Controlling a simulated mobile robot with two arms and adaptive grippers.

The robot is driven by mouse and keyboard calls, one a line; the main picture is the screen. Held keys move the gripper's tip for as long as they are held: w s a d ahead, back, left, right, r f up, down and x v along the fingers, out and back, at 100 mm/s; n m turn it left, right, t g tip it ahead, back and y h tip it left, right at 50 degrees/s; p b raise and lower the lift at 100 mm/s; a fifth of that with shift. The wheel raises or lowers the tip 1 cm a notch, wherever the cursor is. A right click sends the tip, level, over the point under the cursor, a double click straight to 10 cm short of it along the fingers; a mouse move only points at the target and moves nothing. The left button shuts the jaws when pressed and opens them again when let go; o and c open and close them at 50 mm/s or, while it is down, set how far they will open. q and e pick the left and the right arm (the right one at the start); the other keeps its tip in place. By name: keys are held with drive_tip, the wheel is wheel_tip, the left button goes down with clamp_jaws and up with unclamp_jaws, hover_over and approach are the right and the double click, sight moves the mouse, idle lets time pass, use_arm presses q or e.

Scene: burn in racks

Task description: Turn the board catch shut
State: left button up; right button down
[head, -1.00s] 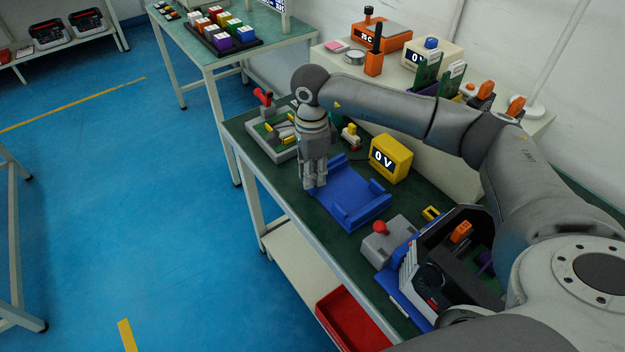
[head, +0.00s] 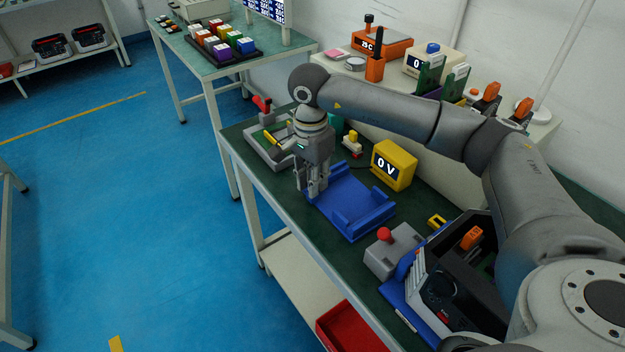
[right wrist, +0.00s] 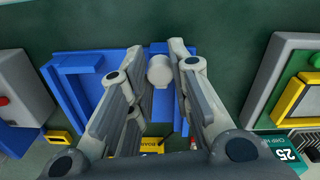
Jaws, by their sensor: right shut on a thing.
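The blue cradle (head: 348,196) lies on the green bench top. It also shows in the right wrist view (right wrist: 82,72). A pale round knob (right wrist: 160,70), apparently the board catch, is at the cradle's end, between my right fingers. My right gripper (head: 311,191) points down at the cradle's left end and is shut on this knob. The fingers hide most of the catch, so its turn angle cannot be told. My left gripper is not in view.
A yellow meter reading 0 V (head: 393,166) stands behind the cradle. A grey tray (head: 266,155) lies to the left. A grey box with a red knob (head: 392,250) and an open black case (head: 450,283) stand to the right. The bench's front edge is close.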

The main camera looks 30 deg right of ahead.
drive_tip(key=c, duration=1.3)
unclamp_jaws()
wheel_tip(320, 180, up, 12)
drive_tip(key=shift+w, duration=0.2)
drive_tip(key=shift+a, duration=0.15)
